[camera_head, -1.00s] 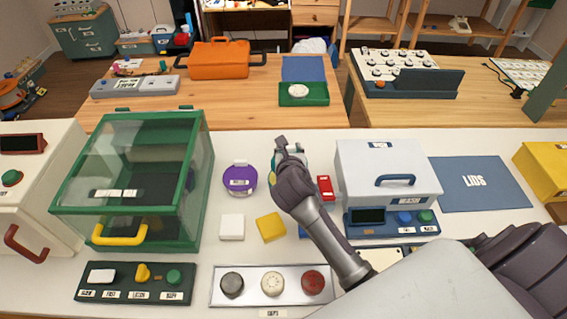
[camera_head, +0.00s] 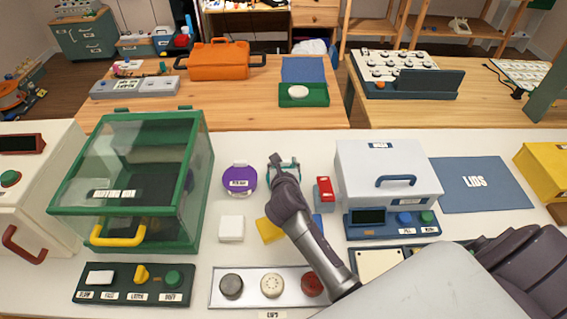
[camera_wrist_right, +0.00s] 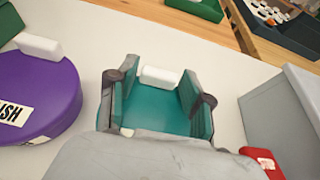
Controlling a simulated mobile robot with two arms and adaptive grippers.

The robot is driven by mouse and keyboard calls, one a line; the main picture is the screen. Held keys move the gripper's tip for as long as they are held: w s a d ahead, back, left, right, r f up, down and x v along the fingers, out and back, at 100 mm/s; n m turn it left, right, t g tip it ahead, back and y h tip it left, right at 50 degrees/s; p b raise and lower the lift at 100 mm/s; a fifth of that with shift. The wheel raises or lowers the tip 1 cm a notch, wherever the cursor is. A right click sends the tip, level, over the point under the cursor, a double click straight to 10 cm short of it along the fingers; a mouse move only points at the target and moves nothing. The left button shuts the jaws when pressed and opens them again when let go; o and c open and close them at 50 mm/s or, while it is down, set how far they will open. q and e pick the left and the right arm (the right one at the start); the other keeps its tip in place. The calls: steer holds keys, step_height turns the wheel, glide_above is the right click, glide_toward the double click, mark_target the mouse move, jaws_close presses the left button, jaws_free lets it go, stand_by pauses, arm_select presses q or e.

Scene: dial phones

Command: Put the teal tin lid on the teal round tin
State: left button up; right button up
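A teal round piece (camera_wrist_right: 160,105) with a white block (camera_wrist_right: 161,76) at its far edge shows between the fingers of my right gripper (camera_wrist_right: 160,95) in the wrist view. Whether the fingers press on it or only stand around it is not clear. In the head view my right gripper (camera_head: 284,166) is low over the white counter, its fingers spread apart, with teal between them. The gripper and arm hide most of this piece. I cannot tell lid from tin there, or whether both are present. My left gripper is not in view.
A purple round tin (camera_head: 240,180) stands close on the left. A red-topped grey block (camera_head: 325,190) and a white-grey box (camera_head: 385,170) stand on the right. White (camera_head: 231,228) and yellow (camera_head: 268,229) blocks lie nearer. The blue LIDS mat (camera_head: 480,190) is bare.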

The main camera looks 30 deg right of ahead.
steer(key=shift+o, duration=0.6)
steer(key=shift+r, duration=0.2)
steer(key=v, duration=1.2)
steer(key=shift+f, duration=0.1)
